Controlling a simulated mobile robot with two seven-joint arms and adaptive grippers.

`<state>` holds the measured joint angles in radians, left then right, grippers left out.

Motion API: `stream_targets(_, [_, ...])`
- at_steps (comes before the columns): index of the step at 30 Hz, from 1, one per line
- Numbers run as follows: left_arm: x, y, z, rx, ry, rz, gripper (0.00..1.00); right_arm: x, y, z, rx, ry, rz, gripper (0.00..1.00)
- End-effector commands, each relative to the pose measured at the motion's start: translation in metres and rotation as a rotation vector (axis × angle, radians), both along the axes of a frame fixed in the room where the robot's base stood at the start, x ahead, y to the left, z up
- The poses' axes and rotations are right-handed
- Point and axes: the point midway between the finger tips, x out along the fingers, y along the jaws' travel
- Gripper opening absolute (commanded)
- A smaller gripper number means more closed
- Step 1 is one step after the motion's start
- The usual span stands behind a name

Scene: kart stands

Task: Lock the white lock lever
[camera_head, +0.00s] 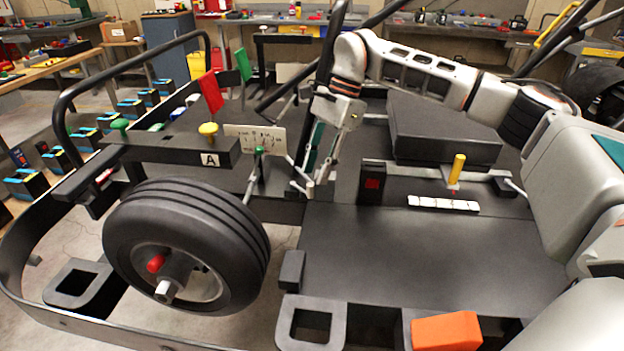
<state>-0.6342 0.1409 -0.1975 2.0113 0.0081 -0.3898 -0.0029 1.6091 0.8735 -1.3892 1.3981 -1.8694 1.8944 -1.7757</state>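A thin pale piece (298,172), possibly the white lock lever, slants down beside the front panel of the kart stand, left of my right fingertips. It is small, and I cannot tell its position or whether my gripper touches it. My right gripper (313,183) points down at the middle of the stand, its fingers close together near the tips. The fingers and the pale piece overlap in the view, so I cannot tell whether anything is held. My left gripper is not in view.
A black wheel (188,245) stands at front left, below a beam with a yellow knob (208,129) and red flag (211,92). A green-topped lever (259,152) stands left of my gripper. A yellow handle (456,168) and orange block (446,331) are at right.

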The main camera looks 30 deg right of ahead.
Motion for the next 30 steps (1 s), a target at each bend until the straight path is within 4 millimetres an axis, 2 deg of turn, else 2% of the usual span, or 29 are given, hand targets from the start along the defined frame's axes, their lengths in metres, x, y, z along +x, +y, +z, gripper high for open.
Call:
stream_targets(1, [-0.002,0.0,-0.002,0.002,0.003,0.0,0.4,-0.001,0.004,-0.009,0.001,0.002,0.003,0.29])
stream_targets(6, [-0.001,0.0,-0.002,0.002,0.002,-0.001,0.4,-0.001,0.011,-0.026,0.0,0.0,0.002,0.29])
stream_targets(17, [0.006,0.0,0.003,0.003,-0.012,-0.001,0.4,-0.002,0.013,-0.031,0.0,-0.001,0.001,0.29])
stream_targets(18, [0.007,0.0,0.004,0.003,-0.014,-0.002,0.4,-0.002,0.013,-0.031,0.0,-0.001,0.001,0.26])
stream_targets(21, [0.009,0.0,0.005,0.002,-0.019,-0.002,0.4,-0.002,0.013,-0.031,0.0,-0.001,0.001,0.0])
stream_targets(30, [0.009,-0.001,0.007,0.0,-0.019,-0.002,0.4,-0.002,0.014,-0.03,-0.001,-0.002,-0.007,0.0])
